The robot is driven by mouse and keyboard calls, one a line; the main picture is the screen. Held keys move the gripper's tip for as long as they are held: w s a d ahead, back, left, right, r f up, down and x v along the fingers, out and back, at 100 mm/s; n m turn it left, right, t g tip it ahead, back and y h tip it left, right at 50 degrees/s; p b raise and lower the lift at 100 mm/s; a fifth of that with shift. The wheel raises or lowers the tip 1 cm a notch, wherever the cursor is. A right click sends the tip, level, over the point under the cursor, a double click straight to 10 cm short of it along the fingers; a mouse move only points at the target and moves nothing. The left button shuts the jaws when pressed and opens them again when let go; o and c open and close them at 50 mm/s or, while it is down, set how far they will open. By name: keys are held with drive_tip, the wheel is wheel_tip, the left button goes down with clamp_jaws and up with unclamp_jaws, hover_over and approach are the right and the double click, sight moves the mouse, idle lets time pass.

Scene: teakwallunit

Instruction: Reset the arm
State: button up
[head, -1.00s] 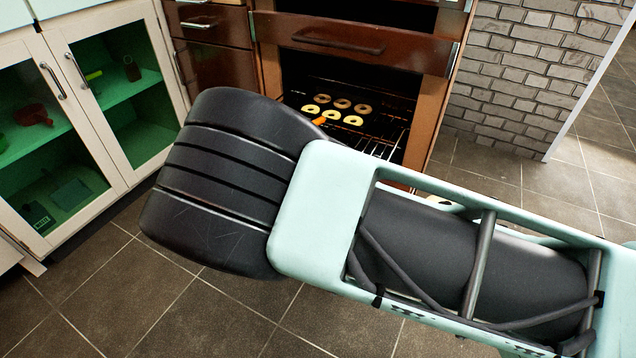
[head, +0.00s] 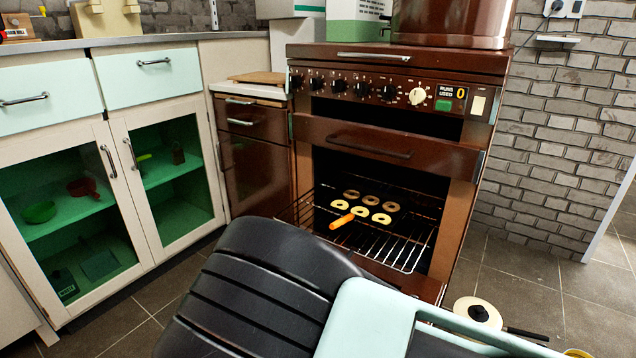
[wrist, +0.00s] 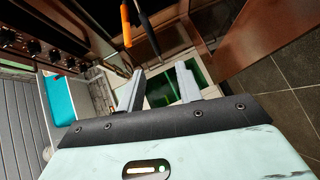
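My gripper (wrist: 158,84) shows in the wrist view with its two grey fingers apart and nothing between them. The fingers point toward a white-framed cabinet with green inside (wrist: 160,98). My gripper does not show in the head view. There, my black and pale green arm fills the lower middle, in front of the lower part of the oven (head: 395,165).
The oven rack (head: 405,250) sticks out, with several pale rings (head: 370,200) and an orange-handled thing (head: 342,221). A lidded pan (head: 478,312) is low at right. Glass-door cabinets (head: 150,190) stand at left.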

drive_tip(key=s+a+r+m+g, duration=0.2)
drive_tip(key=s+r+m+g, duration=0.4)
drive_tip(key=s+m+g, duration=0.45)
drive_tip(key=s+d+r+g+h, duration=0.1)
drive_tip(key=s+d+r+g, duration=0.25)
drive_tip(key=s+r, duration=0.4)
drive_tip(key=s+d+r+g+h, duration=0.1)
drive_tip(key=s+d+r+g, duration=0.1)
drive_tip(key=s+d+r, duration=0.55)
wheel_tip(320, 180, up, 37)
drive_tip(key=a+p, duration=0.2)
drive_tip(key=p, duration=3.7)
drive_tip(key=shift+s+a+f, duration=0.2)
drive_tip(key=shift+s+a, duration=0.1)
drive_tip(key=shift+s, duration=0.15)
